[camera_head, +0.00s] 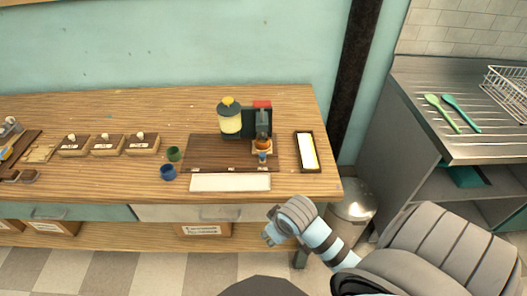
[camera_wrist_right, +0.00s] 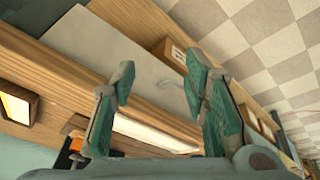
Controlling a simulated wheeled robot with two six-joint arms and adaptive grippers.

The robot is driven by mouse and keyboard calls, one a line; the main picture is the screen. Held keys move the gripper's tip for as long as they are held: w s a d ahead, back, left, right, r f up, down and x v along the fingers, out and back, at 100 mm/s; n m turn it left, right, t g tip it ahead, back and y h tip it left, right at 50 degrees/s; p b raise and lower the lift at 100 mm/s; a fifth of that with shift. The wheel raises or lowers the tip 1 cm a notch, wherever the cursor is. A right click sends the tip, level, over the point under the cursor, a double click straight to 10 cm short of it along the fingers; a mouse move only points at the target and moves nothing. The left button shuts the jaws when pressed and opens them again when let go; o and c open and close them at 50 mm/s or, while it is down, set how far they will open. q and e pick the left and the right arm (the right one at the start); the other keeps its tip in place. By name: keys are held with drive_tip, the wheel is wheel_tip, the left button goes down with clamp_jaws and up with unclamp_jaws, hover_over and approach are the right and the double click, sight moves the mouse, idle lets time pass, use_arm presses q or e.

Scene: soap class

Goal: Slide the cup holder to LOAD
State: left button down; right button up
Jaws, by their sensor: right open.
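The dispensing machine (camera_head: 256,120), with a yellow tank and a red top, stands on a brown board at the back of the wooden table. Any LOAD marking is too small to read. My right gripper (camera_head: 272,226) is open and empty in front of the table's edge, well short of the holder. In the right wrist view its two green-padded fingers (camera_wrist_right: 158,90) are apart. My left gripper is not in view.
A white strip (camera_head: 230,182) lies before the board (camera_head: 205,152). A green cup (camera_head: 173,154) and a blue cup (camera_head: 168,172) stand left. A dark-framed tray (camera_head: 307,152) lies right. Boxes (camera_head: 107,145) are farther left. A metal bin (camera_head: 352,203) stands beside the table.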

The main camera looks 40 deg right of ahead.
drive_tip(key=w+d+r+m, duration=0.1)
drive_tip(key=w+d+r, duration=0.25)
drive_tip(key=w, duration=0.25)
drive_tip(key=w+d+r+m, duration=0.1)
drive_tip(key=w+d+r, duration=0.1)
drive_tip(key=w+d, duration=0.3)
drive_tip(key=m, duration=0.2)
approach(263, 155)
drive_tip(key=b+x, duration=0.4)
drive_tip(key=x, duration=0.4)
drive_tip(key=shift+w+f, duration=0.15)
drive_tip(key=shift+f, duration=0.15)
drive_tip(key=shift+t, duration=0.3)
drive_tip(key=shift+c, duration=0.2)
clamp_jaws()
